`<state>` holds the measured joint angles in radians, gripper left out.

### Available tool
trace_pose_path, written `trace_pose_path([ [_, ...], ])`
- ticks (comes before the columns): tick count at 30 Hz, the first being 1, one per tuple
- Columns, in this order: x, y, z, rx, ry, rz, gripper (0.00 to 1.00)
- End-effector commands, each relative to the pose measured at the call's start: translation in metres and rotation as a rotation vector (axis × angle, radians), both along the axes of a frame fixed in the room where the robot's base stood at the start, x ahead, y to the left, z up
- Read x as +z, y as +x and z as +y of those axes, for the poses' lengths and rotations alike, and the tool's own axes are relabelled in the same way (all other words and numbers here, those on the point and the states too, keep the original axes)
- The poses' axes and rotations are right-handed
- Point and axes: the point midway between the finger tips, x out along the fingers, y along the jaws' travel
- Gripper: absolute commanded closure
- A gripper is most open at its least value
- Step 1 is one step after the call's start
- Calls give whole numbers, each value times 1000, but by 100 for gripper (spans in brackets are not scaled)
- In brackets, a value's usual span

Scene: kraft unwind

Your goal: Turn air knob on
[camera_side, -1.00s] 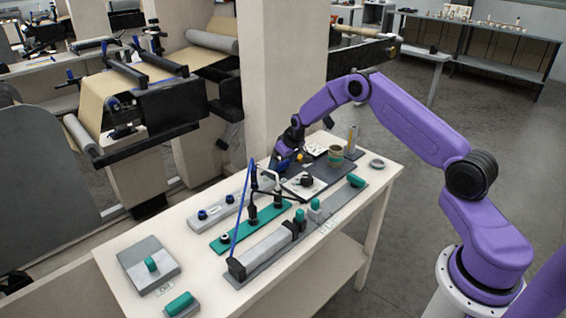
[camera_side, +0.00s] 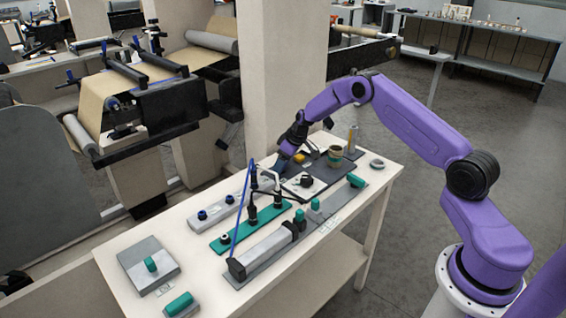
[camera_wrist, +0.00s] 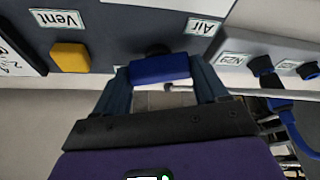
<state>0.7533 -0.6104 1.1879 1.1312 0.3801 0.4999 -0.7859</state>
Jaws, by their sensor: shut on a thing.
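The air knob (camera_wrist: 160,68) is a blue bar handle on a dark grey panel, below and left of the upside-down "Air" label (camera_wrist: 204,27) in the wrist view. My gripper (camera_wrist: 160,70) is shut on it, with one dark finger at each end of the bar. The bar lies nearly level across the picture, tilted slightly. In the side view my gripper (camera_side: 284,162) is low at the back edge of the dark panel on the table, and the blue knob is hidden there.
A grey block (camera_wrist: 275,62) with black-and-blue fittings stands right.

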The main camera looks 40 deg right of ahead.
Motion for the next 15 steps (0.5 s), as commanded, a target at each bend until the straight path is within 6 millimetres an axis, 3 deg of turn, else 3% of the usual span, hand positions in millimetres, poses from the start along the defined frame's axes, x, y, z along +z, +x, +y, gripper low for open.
trace_pose_path([
  [15,0,2,-2,484,2,1,58],
])
